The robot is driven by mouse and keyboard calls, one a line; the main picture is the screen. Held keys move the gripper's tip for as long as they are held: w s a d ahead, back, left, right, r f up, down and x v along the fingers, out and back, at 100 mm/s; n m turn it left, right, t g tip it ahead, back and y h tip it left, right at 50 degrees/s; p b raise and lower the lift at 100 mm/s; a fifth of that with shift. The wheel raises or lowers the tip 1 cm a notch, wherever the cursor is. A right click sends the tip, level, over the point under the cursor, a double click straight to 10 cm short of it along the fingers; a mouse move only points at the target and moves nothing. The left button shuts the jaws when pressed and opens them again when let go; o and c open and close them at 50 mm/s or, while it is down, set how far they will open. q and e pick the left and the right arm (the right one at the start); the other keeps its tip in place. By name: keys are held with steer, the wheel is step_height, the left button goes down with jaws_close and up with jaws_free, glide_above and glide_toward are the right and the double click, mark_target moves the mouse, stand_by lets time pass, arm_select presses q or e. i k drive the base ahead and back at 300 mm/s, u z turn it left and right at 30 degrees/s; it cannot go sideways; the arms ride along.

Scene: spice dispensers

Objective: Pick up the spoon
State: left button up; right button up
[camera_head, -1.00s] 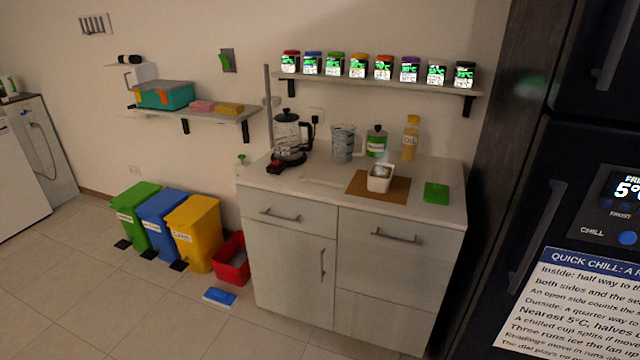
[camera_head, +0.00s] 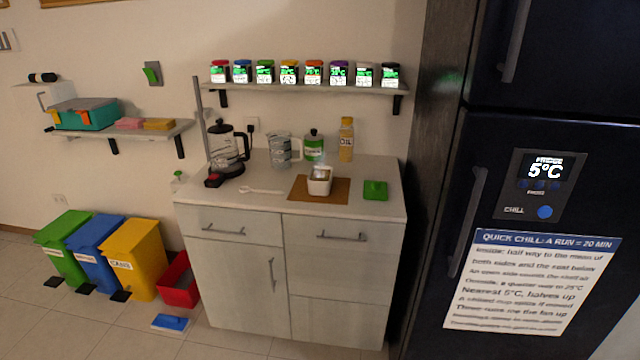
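A pale, whitish spoon (camera_head: 262,190) lies flat on the light countertop (camera_head: 228,192), left of the brown mat. A white square cup (camera_head: 320,181) stands on the brown mat (camera_head: 341,190). Neither of my grippers shows in the head view.
Behind the spoon stand a black kettle-like jug (camera_head: 224,150), a clear measuring jug (camera_head: 280,150), a green jar (camera_head: 314,146) and an oil bottle (camera_head: 346,140). A green pad (camera_head: 375,190) lies at the right. A dark fridge (camera_head: 540,130) bounds the right side. Coloured bins (camera_head: 130,255) stand left.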

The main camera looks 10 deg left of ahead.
mark_target(243, 189)
steer(key=u, duration=1.45)
steer(key=i, duration=1.55)
steer(key=z, duration=2.7)
